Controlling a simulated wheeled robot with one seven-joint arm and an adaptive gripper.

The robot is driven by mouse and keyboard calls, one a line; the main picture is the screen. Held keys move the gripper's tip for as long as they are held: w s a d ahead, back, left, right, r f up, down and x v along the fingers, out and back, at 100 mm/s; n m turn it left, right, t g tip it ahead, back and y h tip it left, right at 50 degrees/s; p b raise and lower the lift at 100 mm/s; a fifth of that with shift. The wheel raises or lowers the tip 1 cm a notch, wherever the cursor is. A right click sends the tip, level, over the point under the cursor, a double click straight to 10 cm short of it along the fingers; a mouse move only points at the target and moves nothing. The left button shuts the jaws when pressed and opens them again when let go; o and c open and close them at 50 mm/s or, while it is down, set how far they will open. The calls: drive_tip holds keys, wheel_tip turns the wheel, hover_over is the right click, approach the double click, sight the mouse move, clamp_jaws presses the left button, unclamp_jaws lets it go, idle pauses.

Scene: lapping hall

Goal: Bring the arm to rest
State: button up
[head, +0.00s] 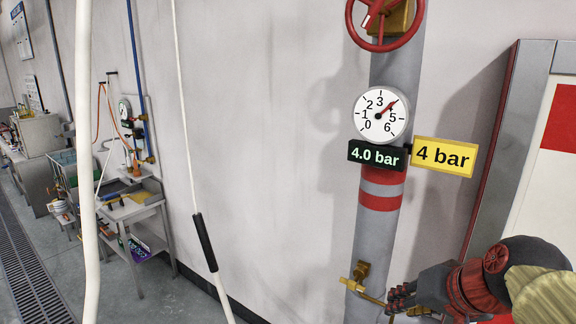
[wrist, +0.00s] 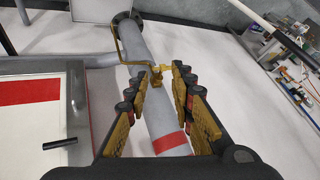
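My gripper (head: 398,300) shows at the lower right of the head view, near the foot of a grey pipe (head: 376,236). In the wrist view my gripper (wrist: 160,77) has its two padded fingers apart with nothing held between them. The pipe (wrist: 164,118) with its red band runs behind the gap. A brass valve (wrist: 157,72) on the pipe appears just beyond the fingertips; whether they touch it I cannot tell. It also shows in the head view (head: 356,279). Part of my arm is cut off by the picture edge.
The pipe carries a red handwheel (head: 385,22), a round gauge (head: 381,115), a "4.0 bar" display (head: 376,155) and a yellow "4 bar" sign (head: 444,156). A grey-framed panel (head: 492,140) stands right. A white hose (head: 88,160) hangs left. Workbenches (head: 135,205) line the left wall.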

drive_tip(key=s+a+f+n+b, duration=0.1)
drive_tip(key=s+f+b, duration=0.3)
drive_tip(key=f, duration=0.6)
drive_tip(key=s+a+f+n+g+h+b, duration=0.1)
drive_tip(key=s+a+f+n+b, duration=0.1)
drive_tip(key=s+f+b, duration=0.3)
drive_tip(key=shift+s+f+n+g+h, duration=0.3)
drive_tip(key=shift+s+f+n, duration=0.1)
drive_tip(key=shift+s+f, duration=1.8)
drive_tip(key=shift+w+f, duration=0.15)
drive_tip(key=shift+w, duration=0.05)
idle(0.9)
